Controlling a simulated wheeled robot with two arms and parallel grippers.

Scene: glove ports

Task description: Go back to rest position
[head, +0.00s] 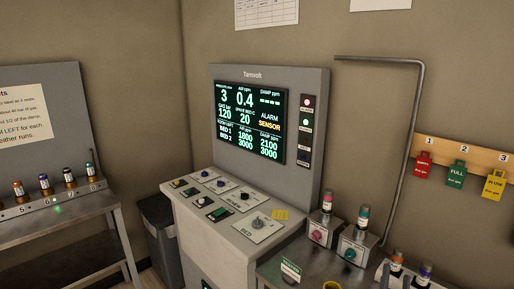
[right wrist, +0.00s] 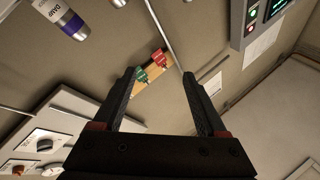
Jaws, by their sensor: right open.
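My right gripper (right wrist: 160,74) shows in the right wrist view. Its two dark fingers stand wide apart, with no object between the tips. Beyond the gap, well away from the fingers, red and green tags hang on a wooden strip (right wrist: 147,76) on the wall. I cannot make out either gripper clearly in the head view. My left gripper is not seen.
A grey console (head: 240,225) with knobs and a lit screen (head: 250,120) stands mid-view. Several capped cylinders stand at lower right, near a bent pipe (head: 409,150). A metal bench (head: 60,225) is at left, with a dark bin (head: 160,240) beside the console.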

